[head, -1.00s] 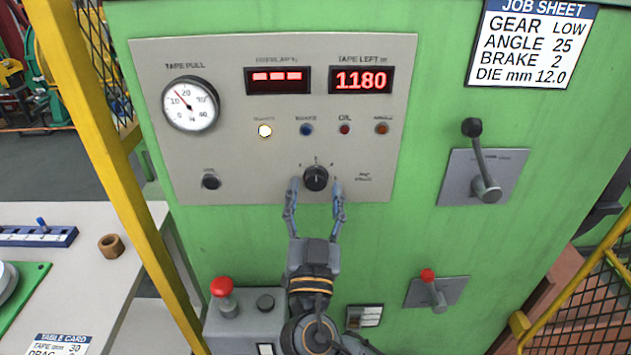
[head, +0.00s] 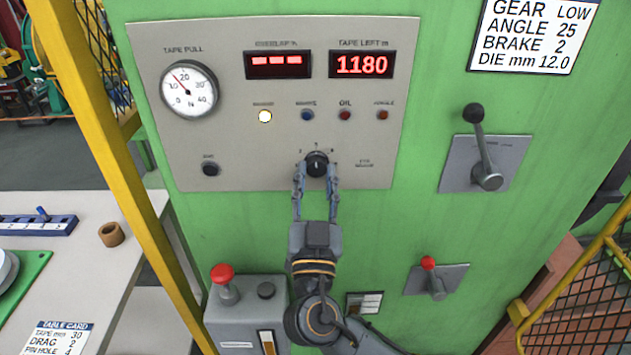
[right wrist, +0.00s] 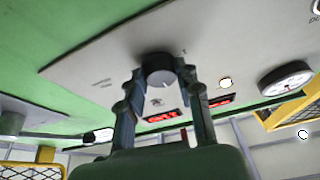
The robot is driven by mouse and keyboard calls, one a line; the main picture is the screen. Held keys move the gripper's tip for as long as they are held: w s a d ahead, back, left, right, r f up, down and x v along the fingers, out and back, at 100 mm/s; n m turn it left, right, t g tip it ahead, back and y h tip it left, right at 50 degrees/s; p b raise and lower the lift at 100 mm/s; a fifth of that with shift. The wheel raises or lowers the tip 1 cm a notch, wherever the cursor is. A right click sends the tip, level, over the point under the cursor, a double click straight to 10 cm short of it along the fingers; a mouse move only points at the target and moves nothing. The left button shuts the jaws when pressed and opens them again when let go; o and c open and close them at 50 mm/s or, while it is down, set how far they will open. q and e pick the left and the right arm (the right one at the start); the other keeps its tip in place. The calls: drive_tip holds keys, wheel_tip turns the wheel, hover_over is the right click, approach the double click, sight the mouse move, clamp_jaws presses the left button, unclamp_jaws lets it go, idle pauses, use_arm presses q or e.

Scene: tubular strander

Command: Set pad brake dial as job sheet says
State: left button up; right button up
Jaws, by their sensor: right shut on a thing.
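The pad brake dial (head: 317,161) is a small black knob low on the grey panel, with a scale of small marks around its top. Its white pointer line looks roughly upright; the exact setting is too small to read. My right gripper (head: 316,172) is shut on the dial from below, one finger on each side. The right wrist view shows the dial (right wrist: 158,66) between the fingertips (right wrist: 156,82). The job sheet (head: 533,34) at the upper right reads gear LOW, angle 25, brake 2, die 12.0 mm. My left gripper is not in view.
The panel has a tape pull gauge (head: 188,90), red displays (head: 361,65) and a lit lamp (head: 265,116). A lever (head: 482,150) and a red-knobbed lever (head: 432,275) are at the right.

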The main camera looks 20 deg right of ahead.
drive_tip(key=n+b, duration=0.1)
drive_tip(key=n+y+b, duration=0.1)
drive_tip(key=shift+d+f+n+t, duration=0.15)
drive_tip(key=shift+n+t, duration=0.15)
drive_tip(key=shift+n, duration=0.1)
drive_tip(key=shift+r+n+y, duration=0.2)
drive_tip(key=shift+n+y, duration=0.6)
drive_tip(key=shift+n, duration=0.4)
drive_tip(key=n+y, duration=0.1)
drive_tip(key=n, duration=0.1)
drive_tip(key=n+p, duration=0.1)
drive_tip(key=shift+s+d+r+n+y, duration=0.1)
drive_tip(key=shift+d+r+n+y, duration=0.1)
drive_tip(key=shift+n+y, duration=0.2)
drive_tip(key=shift+d+n+y+p, duration=0.1)
drive_tip(key=shift+n+y+p, duration=1.25)
drive_tip(key=shift+n, duration=0.85)
drive_tip(key=o, duration=1.2)
drive_tip(key=shift+c, duration=0.2)
